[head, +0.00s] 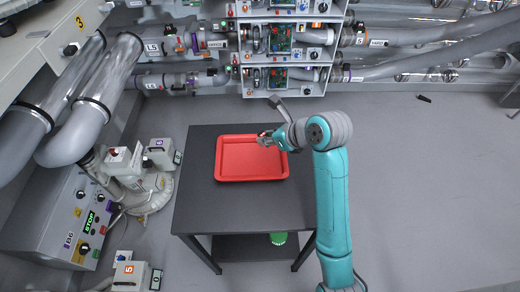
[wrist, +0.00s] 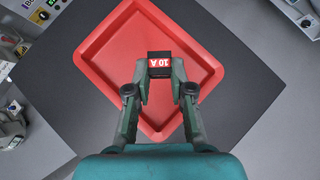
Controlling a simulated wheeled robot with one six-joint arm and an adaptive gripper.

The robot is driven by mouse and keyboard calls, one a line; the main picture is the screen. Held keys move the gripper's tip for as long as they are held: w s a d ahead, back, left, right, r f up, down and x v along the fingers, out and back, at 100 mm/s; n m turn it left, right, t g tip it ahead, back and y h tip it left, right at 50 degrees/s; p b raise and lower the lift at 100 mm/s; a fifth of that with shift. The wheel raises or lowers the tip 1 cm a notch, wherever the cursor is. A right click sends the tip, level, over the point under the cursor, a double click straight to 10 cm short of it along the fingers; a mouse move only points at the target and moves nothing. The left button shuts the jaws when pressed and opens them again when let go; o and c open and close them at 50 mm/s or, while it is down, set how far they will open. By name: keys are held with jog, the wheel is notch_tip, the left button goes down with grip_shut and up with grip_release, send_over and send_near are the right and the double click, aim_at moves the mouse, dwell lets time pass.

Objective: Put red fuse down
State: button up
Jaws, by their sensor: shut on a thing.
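The red fuse (wrist: 160,64) shows in the wrist view as a small block with a black top and a red face marked "10 A". My gripper (wrist: 160,75) is shut on it, one finger on each side. The gripper (head: 266,140) is over the upper right part of a red tray (head: 250,178) in the head view. The tray also fills much of the wrist view (wrist: 105,50) and its visible floor is empty. I cannot tell how high the fuse is above the tray floor. In the head view the fuse is too small to make out clearly.
The tray lies on a dark table (head: 200,205) with bare top around it. A green object (head: 278,238) is on the lower shelf. Racks with circuit boards and pipes (head: 285,40) stand behind. Grey machines with pipes stand at the left. The floor at right is mostly clear.

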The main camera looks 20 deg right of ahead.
notch_tip(320, 180, down, 9)
jog(key=o, duration=0.8)
jog(key=shift+o, duration=0.2)
jog(key=v, duration=1.2)
